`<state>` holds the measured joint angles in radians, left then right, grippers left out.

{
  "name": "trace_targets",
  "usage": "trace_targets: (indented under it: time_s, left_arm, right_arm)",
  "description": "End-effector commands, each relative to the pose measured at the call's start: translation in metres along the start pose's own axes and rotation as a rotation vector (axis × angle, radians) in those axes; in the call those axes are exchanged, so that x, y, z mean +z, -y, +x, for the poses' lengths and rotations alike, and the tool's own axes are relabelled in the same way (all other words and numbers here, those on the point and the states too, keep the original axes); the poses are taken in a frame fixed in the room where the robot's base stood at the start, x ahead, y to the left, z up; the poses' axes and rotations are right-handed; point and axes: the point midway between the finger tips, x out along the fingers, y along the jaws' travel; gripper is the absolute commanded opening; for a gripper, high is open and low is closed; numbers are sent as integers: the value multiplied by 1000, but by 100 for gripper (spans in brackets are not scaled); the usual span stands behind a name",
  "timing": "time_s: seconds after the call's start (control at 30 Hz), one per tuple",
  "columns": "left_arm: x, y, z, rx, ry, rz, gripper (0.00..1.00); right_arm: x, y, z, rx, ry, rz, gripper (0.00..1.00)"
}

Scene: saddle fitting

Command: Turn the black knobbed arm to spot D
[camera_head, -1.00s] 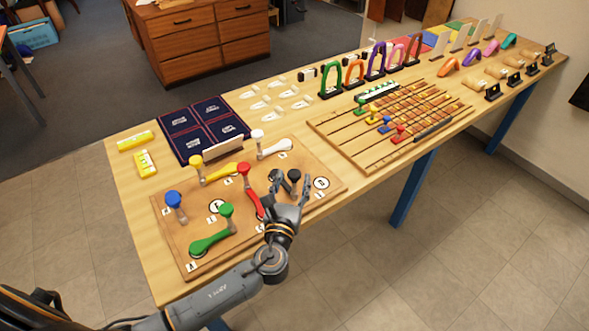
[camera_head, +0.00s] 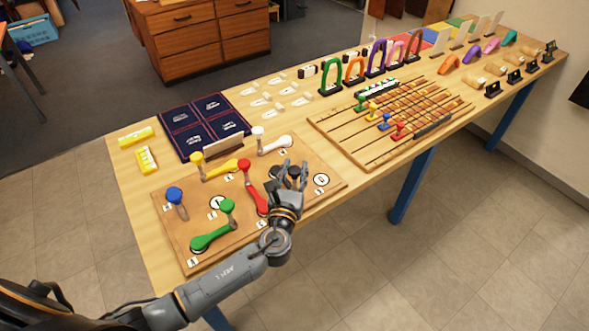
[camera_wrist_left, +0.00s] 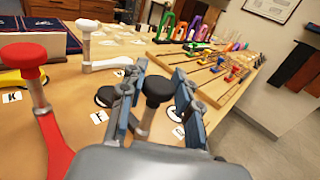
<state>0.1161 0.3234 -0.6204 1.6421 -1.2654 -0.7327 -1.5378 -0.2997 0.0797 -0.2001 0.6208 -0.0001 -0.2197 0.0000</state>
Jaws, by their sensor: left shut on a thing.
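The black knobbed arm shows its knob (camera_head: 294,171) at the right part of the wooden board (camera_head: 330,190), with its black round base (camera_head: 275,171) just left of it. My left gripper (camera_head: 291,176) is shut on the knob, one finger on each side. In the left wrist view the knob (camera_wrist_left: 158,88) stands between the two fingers, its post below it, and the rest of the arm is mostly hidden by the gripper. A white round spot (camera_head: 321,180) lies to the right of the gripper; its letter is too small to read surely. My right gripper is not in view.
A red knobbed arm (camera_head: 254,193) stands close left of my gripper. White (camera_head: 273,146), yellow (camera_head: 220,171), green (camera_head: 212,236) and blue (camera_head: 175,200) knobbed arms share the board. A wooden board with rods (camera_head: 345,148) lies beyond to the right.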

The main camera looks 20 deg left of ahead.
Motion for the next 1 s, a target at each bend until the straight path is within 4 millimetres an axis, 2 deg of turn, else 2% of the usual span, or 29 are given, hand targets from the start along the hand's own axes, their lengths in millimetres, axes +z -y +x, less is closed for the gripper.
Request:
trace_targets:
  time_s: [0.23, 0.5, 0.9, 0.93, 1.0]
  left_arm:
    - [-1, -2, 1, -126, 3, 6, 0]
    - [-4, -1, 1, -352, 3, 4, 0]
    - [-1, 0, -1, -395, -3, -1, 0]
    - [-1, 0, -1, -394, -3, -1, 33]
    - [-1, 0, -1, -394, -3, -1, 47]
  right_arm:
    - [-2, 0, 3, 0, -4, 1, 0]
    - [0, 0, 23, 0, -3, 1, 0]
    - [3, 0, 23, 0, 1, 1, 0]
    - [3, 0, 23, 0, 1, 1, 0]
    - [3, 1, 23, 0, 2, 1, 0]
